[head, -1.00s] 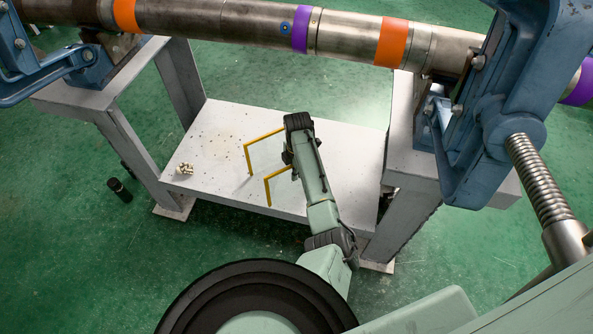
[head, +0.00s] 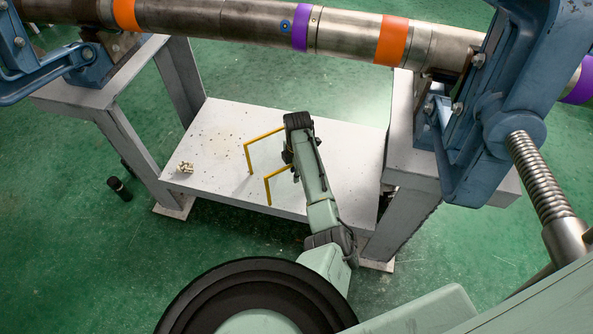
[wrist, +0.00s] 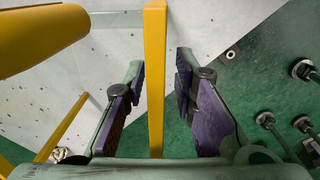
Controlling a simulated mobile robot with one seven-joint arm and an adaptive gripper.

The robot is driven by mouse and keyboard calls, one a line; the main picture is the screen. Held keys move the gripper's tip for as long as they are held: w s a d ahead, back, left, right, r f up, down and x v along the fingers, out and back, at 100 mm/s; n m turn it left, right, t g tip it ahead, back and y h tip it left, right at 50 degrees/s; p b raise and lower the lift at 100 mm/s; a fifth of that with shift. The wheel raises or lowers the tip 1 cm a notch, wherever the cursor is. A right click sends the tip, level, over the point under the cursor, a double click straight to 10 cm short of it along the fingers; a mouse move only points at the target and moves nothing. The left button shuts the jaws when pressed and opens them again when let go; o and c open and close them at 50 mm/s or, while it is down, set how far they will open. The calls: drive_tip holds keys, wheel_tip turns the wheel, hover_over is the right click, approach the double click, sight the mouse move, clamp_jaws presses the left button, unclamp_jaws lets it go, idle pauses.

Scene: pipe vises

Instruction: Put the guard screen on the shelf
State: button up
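The guard screen (head: 249,157) shows in the head view as a thin yellow frame with two bent legs, which appear to stand on the grey-white shelf (head: 225,120) between the bench legs. Its right part is hidden behind my arm. My gripper (wrist: 158,80) is over the shelf at the frame's right side; in the head view the arm mostly hides it. In the wrist view a yellow bar of the screen (wrist: 155,50) runs between the two fingers. The fingers are apart, with a gap on each side of the bar.
A small pile of brass-coloured pieces (head: 185,168) lies at the shelf's left edge. A steel pipe (head: 345,37) with orange and purple bands spans above, held by blue vises (head: 505,90).

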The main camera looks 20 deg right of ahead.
wheel_tip(320, 180, up, 12)
drive_tip(key=b, duration=0.2)
drive_tip(key=shift+r, duration=0.15)
